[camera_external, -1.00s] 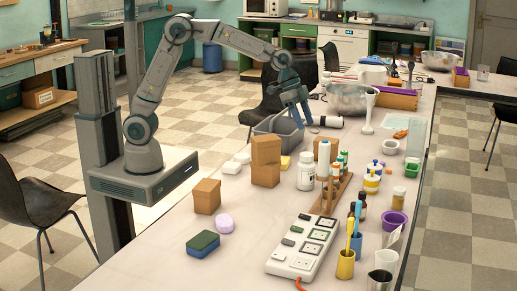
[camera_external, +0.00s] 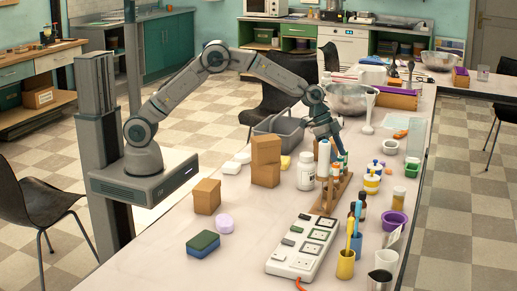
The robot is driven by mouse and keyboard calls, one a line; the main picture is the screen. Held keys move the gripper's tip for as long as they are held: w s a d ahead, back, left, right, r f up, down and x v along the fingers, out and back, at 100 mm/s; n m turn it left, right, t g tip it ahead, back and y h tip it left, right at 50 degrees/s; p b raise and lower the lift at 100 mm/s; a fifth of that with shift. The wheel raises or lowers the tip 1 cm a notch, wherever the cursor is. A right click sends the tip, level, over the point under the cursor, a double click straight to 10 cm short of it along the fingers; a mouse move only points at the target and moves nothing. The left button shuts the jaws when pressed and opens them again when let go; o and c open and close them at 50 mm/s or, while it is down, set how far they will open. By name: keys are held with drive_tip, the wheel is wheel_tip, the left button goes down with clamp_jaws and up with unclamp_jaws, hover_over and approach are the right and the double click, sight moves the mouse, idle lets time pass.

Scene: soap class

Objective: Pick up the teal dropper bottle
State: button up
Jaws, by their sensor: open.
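A wooden rack (camera_external: 326,207) stands on the table and holds several slim bottles with orange and teal-green parts. A teal-green one (camera_external: 338,168) shows at its far end, but at this size I cannot tell for sure which is the teal dropper bottle. My gripper (camera_external: 329,145) points down over the far end of the rack, close to the bottle tops. It is open and nothing shows held in it. The fingers partly hide the far bottles, and I cannot tell whether they touch any.
A white power strip (camera_external: 302,247) lies in front. Yellow-white jars (camera_external: 372,183) stand at right; a grey basket (camera_external: 279,131) and metal bowl (camera_external: 347,97) are behind.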

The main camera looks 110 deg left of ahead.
sight(342, 165)
drive_tip(key=shift+x, duration=2.75)
drive_tip(key=c, duration=1)
